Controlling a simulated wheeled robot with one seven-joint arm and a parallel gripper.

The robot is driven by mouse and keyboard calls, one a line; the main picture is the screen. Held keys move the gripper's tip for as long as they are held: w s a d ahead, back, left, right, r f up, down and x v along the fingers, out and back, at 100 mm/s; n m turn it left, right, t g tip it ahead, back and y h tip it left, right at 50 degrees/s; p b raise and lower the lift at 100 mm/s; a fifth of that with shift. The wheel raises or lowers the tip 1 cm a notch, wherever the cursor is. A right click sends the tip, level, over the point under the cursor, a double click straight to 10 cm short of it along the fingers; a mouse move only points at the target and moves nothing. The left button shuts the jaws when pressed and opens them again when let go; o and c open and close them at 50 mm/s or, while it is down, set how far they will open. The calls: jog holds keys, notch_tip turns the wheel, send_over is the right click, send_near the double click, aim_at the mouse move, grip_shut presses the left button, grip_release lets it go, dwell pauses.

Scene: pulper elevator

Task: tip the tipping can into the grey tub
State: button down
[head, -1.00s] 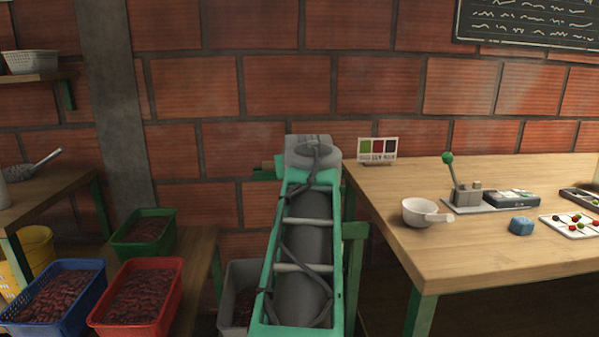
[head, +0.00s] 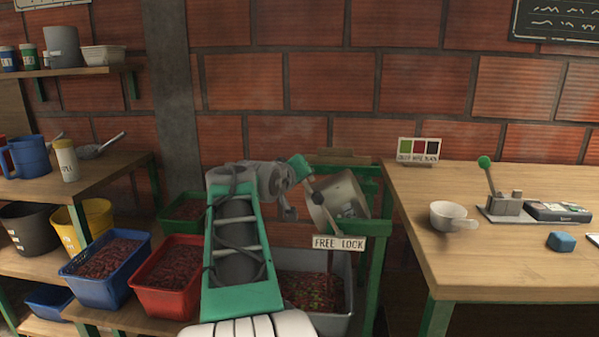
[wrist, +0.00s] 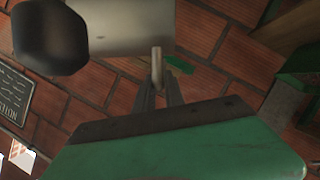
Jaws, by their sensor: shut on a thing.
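The tipping can (head: 347,197), a pale grey cylinder, hangs tilted in a green frame beside the bench. The grey tub (head: 344,324) stands on the floor below it, with red and green cherries inside. My gripper (head: 311,186) is at the can's left side, partly hidden by my arm. In the wrist view, its fingers (wrist: 159,92) are shut on a thin pale handle rod (wrist: 157,65) beside a pale cylinder and a dark knob (wrist: 50,36). The can's inside is not clearly seen.
A "FREE LOCK" sign (head: 338,243) is in front of the frame, under the can. Blue (head: 105,275) and red (head: 165,290) crates of cherries stand at left. The wooden bench (head: 500,270) at right bears a white cup (head: 452,215) and a lever device.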

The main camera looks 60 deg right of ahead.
jog(key=shift+w+f, duration=0.2)
jog(key=shift+f, duration=0.1)
jog(key=c, duration=1.6)
grip_release()
jog(key=shift+c, duration=0.2)
jog(key=shift+o, duration=0.9)
jog(key=shift+s+r, duration=0.1)
jog(key=p+v, duration=0.2)
jog(key=v, duration=0.5)
jog(key=shift+a, duration=0.3)
jog(key=shift+r, duration=0.1)
jog(key=shift+r, duration=0.1)
